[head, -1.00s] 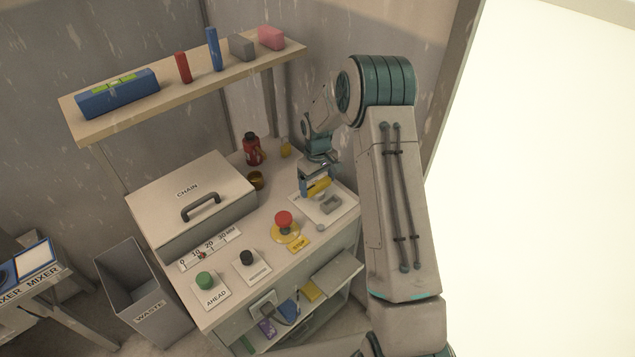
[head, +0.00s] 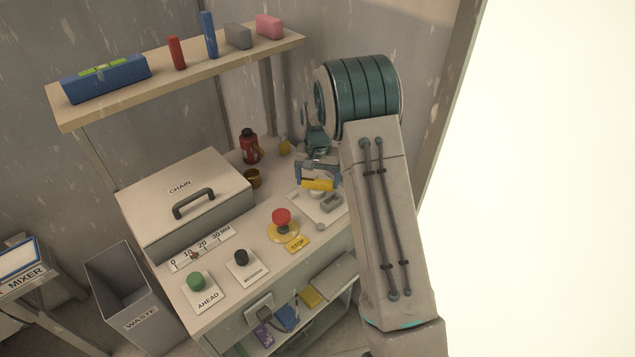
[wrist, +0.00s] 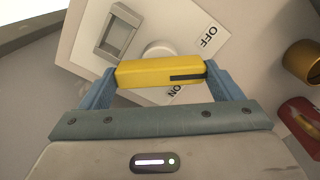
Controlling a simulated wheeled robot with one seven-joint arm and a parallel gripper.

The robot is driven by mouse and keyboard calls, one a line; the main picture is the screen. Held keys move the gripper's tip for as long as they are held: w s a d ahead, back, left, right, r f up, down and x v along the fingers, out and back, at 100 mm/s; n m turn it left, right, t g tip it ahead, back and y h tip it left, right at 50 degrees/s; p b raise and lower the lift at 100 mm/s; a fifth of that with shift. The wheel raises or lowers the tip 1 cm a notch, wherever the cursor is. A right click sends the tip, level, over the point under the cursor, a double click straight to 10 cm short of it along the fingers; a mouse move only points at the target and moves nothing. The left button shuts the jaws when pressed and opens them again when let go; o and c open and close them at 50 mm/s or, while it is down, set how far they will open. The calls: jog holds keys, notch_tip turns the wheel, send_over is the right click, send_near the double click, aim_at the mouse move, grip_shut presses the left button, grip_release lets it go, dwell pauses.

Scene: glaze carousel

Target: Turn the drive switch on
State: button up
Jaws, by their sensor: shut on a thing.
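My gripper (head: 318,183) is shut on a yellow block-like piece with a dark slot (wrist: 160,73), held between its two blue fingers. The drive switch plate (wrist: 160,30) is pale, with the words OFF and ON, a round white hub (wrist: 158,49) and a grey rectangular frame (wrist: 119,32). In the wrist view the yellow piece lies across the lower edge of the hub. I cannot tell if it is seated on the hub or just above it. In the head view the plate (head: 304,208) lies at the right end of the bench top, under my gripper.
A red stop button (head: 282,217), a black knob (head: 241,257) and a green AHEAD button (head: 196,281) stand along the bench front. A chain cover box (head: 150,215) fills the left. A red bottle (head: 249,147) and a brown cup (head: 252,179) stand behind. A shelf (head: 180,85) overhangs the back.

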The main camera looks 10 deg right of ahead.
aim_at(318, 181)
jog(key=m, duration=0.3)
jog(key=shift+m+b, duration=0.3)
jog(key=shift+b, duration=0.05)
jog(key=shift+m, duration=1.9)
jog(key=o, duration=0.8)
jog(key=shift+r, duration=0.15)
notch_tip(318, 181, up, 14)
jog(key=shift+f+b, duration=0.15)
jog(key=shift+b, duration=0.35)
